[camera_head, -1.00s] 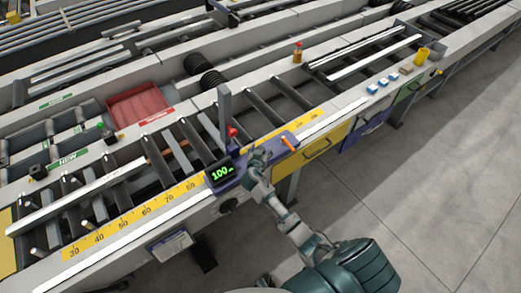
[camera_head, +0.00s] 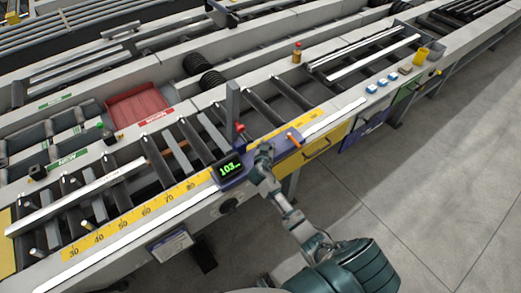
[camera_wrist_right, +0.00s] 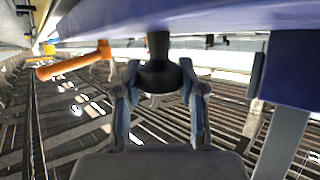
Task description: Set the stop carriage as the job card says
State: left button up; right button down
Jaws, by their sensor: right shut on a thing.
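The stop carriage (camera_head: 240,177) is a blue-purple block on the front rail, with an upright grey stop plate (camera_head: 232,103), a red knob (camera_head: 239,128) and an orange lever (camera_head: 294,138). Its display (camera_head: 230,170) shows green digits that look like 103, the rest too small to read. My right gripper (camera_head: 264,154) is at the carriage's front. In the right wrist view its fingers (camera_wrist_right: 160,95) are closed around a black knob (camera_wrist_right: 158,74) under the carriage. The orange lever also shows there (camera_wrist_right: 72,64). The job card (camera_head: 172,245) may be the sheet on the front; its text is unreadable. My left gripper is out of view.
A yellow scale (camera_head: 135,217) runs along the rail, with numbers from 30 upward. A red bin (camera_head: 140,105) sits behind the rollers. Small blue-and-white blocks (camera_head: 384,83) and a yellow cup (camera_head: 421,55) stand further right. The floor in front is clear.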

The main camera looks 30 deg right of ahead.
send_near(293, 131)
jog(key=w+d, duration=0.2)
jog(key=w+d+b, duration=0.1)
jog(key=w, duration=0.1)
jog(key=shift+w+d+r, duration=0.1)
jog(key=shift+r, duration=0.25)
jog(key=d, duration=0.3)
jog(key=d+b, duration=0.1)
jog(key=d, duration=0.3)
jog(key=w+d, duration=0.1)
jog(key=d, duration=0.3)
jog(key=shift+b, duration=0.3)
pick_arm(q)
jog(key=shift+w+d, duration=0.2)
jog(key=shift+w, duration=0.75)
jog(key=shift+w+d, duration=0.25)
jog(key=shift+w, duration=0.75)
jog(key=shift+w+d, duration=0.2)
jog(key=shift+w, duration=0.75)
pick_arm(e)
jog(key=shift+d, duration=0.65)
jog(key=c, duration=0.7)
grip_release()
jog(key=shift+f, duration=0.1)
jog(key=shift+a, duration=0.1)
jog(key=shift+s+a, duration=0.15)
jog(key=shift+s, duration=0.05)
jog(key=v, duration=1.1)
jog(key=shift+s+a, duration=0.15)
